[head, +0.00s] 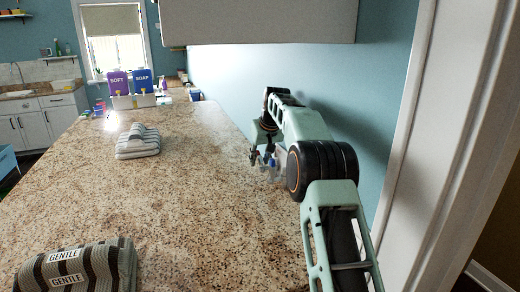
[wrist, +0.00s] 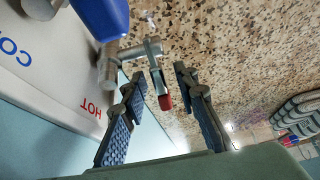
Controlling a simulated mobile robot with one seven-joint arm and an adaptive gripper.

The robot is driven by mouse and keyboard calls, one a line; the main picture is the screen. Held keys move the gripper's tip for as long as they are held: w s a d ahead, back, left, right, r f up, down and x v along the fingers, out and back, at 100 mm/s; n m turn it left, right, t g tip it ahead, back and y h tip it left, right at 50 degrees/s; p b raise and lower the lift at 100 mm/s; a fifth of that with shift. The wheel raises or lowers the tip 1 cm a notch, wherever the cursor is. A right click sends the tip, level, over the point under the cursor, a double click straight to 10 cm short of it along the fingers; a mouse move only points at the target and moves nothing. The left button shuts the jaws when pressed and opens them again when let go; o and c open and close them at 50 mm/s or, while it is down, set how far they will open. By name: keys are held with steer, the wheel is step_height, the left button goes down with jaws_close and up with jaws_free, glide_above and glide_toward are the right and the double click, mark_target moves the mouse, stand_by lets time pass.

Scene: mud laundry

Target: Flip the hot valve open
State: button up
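In the wrist view, the hot valve (wrist: 156,75) is a metal fitting with a thin lever ending in a red tip. It stands out from a pale panel (wrist: 45,65) marked "HOT" in red and a partly cut-off blue "CO". My gripper (wrist: 161,80) is open, with one finger on each side of the red-tipped lever. I see gaps between the lever and both fingers. A large blue handle (wrist: 102,16) is close by at the upper left. In the head view, my gripper (head: 262,160) is low by the wall, and the valve is too small to make out.
A speckled countertop (head: 190,215) runs along the wall. Folded striped towels (head: 138,142) lie on it, with a "GENTLE" striped bundle (head: 80,266) in front. Purple and blue bottles (head: 143,82) stand at the back. A white cabinet (head: 258,22) hangs above.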

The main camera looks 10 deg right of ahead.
steer(key=shift+w+r+g+p, duration=0.15)
steer(key=shift+g+p, duration=0.35)
steer(key=shift+p, duration=2.05)
